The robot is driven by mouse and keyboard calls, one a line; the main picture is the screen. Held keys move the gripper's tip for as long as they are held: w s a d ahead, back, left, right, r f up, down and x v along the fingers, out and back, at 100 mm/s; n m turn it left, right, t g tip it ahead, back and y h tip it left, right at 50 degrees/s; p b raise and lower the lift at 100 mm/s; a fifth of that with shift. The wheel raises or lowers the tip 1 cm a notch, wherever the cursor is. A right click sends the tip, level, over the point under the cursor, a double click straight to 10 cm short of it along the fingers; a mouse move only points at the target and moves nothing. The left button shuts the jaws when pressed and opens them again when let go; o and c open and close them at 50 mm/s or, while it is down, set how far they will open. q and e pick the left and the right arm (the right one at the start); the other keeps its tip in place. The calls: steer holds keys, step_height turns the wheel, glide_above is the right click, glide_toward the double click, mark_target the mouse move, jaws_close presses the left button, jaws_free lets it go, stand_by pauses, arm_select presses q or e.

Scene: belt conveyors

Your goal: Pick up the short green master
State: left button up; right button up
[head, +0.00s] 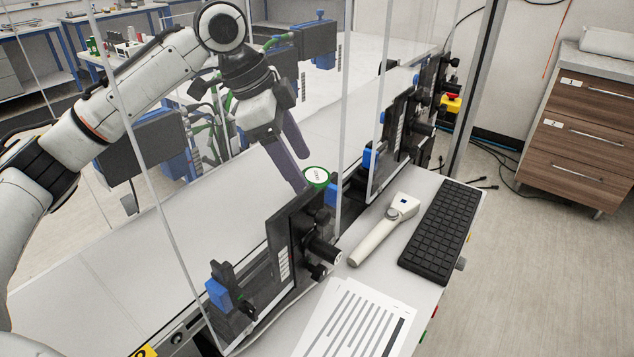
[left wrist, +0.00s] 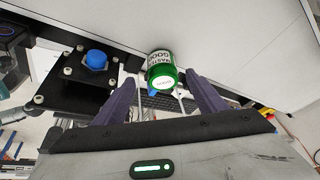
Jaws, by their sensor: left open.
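The short green master (head: 317,177) is a small green cylinder with a white round top. In the head view it stands at the conveyor's near edge, its lower part hidden by a black bracket. In the left wrist view the green master (left wrist: 161,76) shows its white label and lies in line with the gap between the fingers. My left gripper (head: 299,168) is open and empty, pointing down, its fingertips close to the master's left side. I cannot tell if they touch it. The left gripper's dark fingers (left wrist: 160,84) also show spread in the left wrist view. My right gripper is not in view.
Black brackets (head: 292,238) with blue sensors line the belt's near edge beside the master. Clear panel posts (head: 352,95) stand close by. A handheld scanner (head: 385,230), a keyboard (head: 441,230) and printed sheets (head: 358,325) lie on the near ledge. The belt (head: 150,250) is otherwise bare.

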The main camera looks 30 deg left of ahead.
arm_select(q)
steer(key=x, duration=0.5)
steer(key=shift+w+d+f+p, duration=0.2)
steer(key=shift+w+d+p, duration=0.1)
steer(key=shift+w+d, duration=0.1)
steer(key=shift+c, duration=0.2)
steer(key=c, duration=1.1)
steer(key=shift+r, duration=0.1)
steer(key=shift+c, duration=0.9)
steer(key=shift+r, duration=0.1)
